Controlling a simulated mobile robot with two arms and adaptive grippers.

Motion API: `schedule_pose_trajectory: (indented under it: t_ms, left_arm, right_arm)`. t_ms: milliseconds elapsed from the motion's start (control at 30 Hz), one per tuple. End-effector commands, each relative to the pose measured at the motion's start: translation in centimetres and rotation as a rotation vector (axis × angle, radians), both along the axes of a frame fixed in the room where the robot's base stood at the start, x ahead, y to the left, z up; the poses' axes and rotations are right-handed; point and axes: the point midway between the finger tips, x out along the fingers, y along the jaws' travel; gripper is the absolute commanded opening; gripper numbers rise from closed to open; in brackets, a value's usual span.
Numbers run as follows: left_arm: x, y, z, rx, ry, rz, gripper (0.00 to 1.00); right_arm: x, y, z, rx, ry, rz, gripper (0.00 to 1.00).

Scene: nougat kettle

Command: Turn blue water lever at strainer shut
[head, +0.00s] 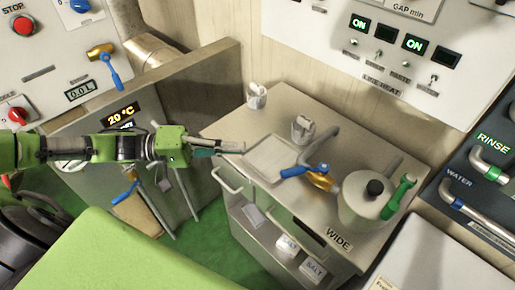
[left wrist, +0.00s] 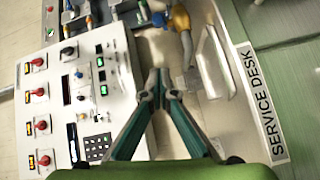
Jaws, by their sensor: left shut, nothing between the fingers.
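A blue lever (head: 296,171) sits on a brass valve (head: 321,181) beside a steel pot-like vessel (head: 362,205) on the steel cart. I cannot tell for sure that this vessel is the strainer. In the left wrist view a blue lever (left wrist: 159,19) and brass body (left wrist: 181,19) show beyond the fingertips; I cannot tell if they are the same valve. My left gripper (head: 235,147) is shut and empty, over the cart's left side, left of the lever and apart from it. Its fingertips meet in the left wrist view (left wrist: 160,77). My right gripper is not in view.
The steel cart (head: 215,127) also bears a shallow tray (head: 272,158) and small containers. A green lever (head: 402,190) stands right of the vessel. More blue levers hang at the left wall panel (head: 112,72) and below the temperature display (head: 125,192). Rinse and water pipes are at right.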

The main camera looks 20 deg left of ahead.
Motion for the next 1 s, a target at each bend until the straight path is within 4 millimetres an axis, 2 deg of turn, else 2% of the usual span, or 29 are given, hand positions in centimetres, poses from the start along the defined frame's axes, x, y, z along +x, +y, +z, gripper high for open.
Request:
schedule_pose_trajectory:
  t_ms: [100, 200, 400, 500, 633, 1000]
  left_arm:
    - [1.1, -2.2, 0.3, -0.006, -0.005, -0.002, 0.0]
    - [2.1, -4.0, 0.2, -0.007, -0.007, -0.002, 0.0]
    - [3.9, -7.6, 0.1, -0.005, -0.006, 0.0, 0.0]
    - [2.4, -8.5, -0.5, -0.002, 0.004, -0.001, 0.0]
    - [1.4, -9.3, -0.8, -0.001, 0.0, 0.0, 0.0]
    - [0.8, -9.8, -1.1, 0.001, -0.003, 0.001, 0.0]
  right_arm:
    - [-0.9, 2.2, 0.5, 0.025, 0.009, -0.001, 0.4]
    - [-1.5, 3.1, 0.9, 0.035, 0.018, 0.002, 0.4]
    - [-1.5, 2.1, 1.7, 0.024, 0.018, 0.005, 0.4]
    - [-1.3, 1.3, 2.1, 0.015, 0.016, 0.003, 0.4]
    - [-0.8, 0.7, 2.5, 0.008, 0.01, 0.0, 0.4]
    - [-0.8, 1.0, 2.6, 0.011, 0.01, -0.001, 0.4]
